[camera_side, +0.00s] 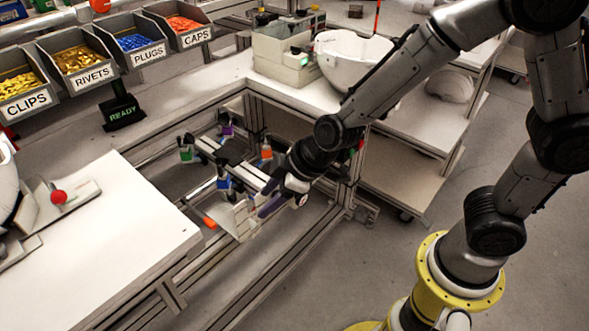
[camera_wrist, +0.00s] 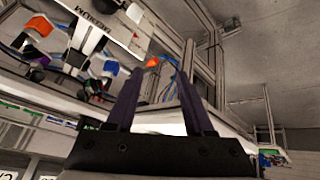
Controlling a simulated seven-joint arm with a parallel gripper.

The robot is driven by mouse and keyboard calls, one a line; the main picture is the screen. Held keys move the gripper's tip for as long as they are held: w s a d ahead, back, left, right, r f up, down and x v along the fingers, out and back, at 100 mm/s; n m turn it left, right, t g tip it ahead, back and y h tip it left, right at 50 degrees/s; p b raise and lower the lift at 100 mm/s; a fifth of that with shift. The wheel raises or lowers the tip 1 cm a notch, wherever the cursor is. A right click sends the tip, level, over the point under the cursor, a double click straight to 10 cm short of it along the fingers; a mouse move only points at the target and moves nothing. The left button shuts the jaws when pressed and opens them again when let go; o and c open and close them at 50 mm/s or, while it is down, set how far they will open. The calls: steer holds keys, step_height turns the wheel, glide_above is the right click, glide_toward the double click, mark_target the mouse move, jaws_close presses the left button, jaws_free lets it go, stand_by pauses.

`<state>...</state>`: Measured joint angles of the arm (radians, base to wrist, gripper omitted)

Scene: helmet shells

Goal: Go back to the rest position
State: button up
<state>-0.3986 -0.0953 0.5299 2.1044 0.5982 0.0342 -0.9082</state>
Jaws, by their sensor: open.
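My gripper (camera_side: 263,198) is low in the gap between the two white worktops in the side view, in front of a rack of tools. In the wrist view its two dark purple fingers (camera_wrist: 160,88) stand apart with nothing held between them. My arm reaches down to it from the upper right. A white helmet shell (camera_side: 348,60) sits on the far worktop, above and right of the gripper and apart from it.
The tool rack (camera_side: 220,160) with coloured tools is close to the gripper. The near worktop (camera_side: 120,240) has a fixture with a red knob (camera_side: 58,197). Bins of clips, rivets, plugs and caps (camera_side: 183,27) stand behind. A shelf cart (camera_side: 425,120) stands right; the floor in front is clear.

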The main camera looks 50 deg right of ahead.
steer(key=s+d+r+m, duration=0.4)
steer(key=s+d+r, duration=0.4)
steer(key=r, duration=0.3)
steer(key=s+d+r+m+h, duration=0.2)
steer(key=s+d, duration=0.5)
steer(key=s, duration=0.4)
steer(key=shift+s+d+r+m+h, duration=0.4)
steer(key=shift+r+m, duration=0.15)
steer(key=shift+m, duration=0.55)
